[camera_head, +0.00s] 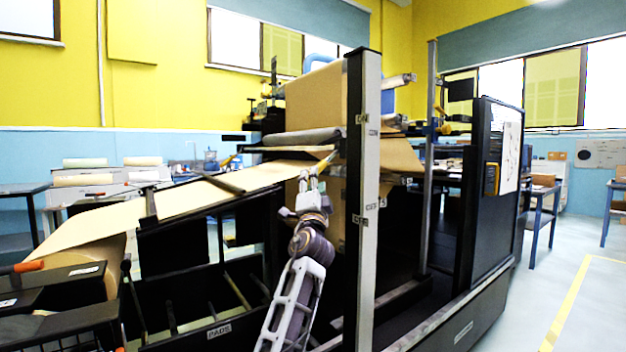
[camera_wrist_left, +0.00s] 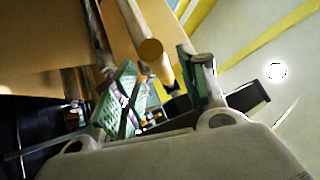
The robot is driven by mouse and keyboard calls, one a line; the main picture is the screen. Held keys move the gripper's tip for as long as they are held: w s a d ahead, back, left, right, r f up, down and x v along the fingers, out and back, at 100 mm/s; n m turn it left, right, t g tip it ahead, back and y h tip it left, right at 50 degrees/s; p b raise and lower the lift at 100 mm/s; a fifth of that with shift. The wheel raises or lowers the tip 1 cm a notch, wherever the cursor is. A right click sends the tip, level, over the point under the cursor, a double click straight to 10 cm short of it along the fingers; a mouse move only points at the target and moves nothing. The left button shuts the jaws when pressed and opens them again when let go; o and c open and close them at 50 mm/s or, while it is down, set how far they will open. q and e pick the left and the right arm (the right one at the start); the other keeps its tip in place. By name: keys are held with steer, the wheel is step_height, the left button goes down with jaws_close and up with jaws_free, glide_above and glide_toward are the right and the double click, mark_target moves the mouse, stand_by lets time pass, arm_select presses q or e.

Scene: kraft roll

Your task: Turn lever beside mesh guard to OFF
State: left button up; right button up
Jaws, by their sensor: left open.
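My left gripper (camera_head: 318,166) is raised in front of the paper machine in the head view, close to the brown paper web. In the left wrist view my left gripper (camera_wrist_left: 160,88) is open, its two fingers apart. A tan, round-ended bar (camera_wrist_left: 151,52) shows beyond and between the fingers; I cannot tell whether it is the lever's handle or whether it touches them. No lever with a readable OFF mark shows. An orange-handled bar (camera_head: 24,267) lies at the lower left, near a black wire rack (camera_head: 85,335). I cannot identify the mesh guard surely.
The machine's grey upright post (camera_head: 367,200) stands just right of my arm. The sloping kraft paper (camera_head: 180,197) runs down to the left. A black cabinet panel (camera_head: 490,200) stands at the right. Open floor (camera_head: 560,270) lies at the far right.

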arm_select(q)
steer(key=shift+v, duration=1.65)
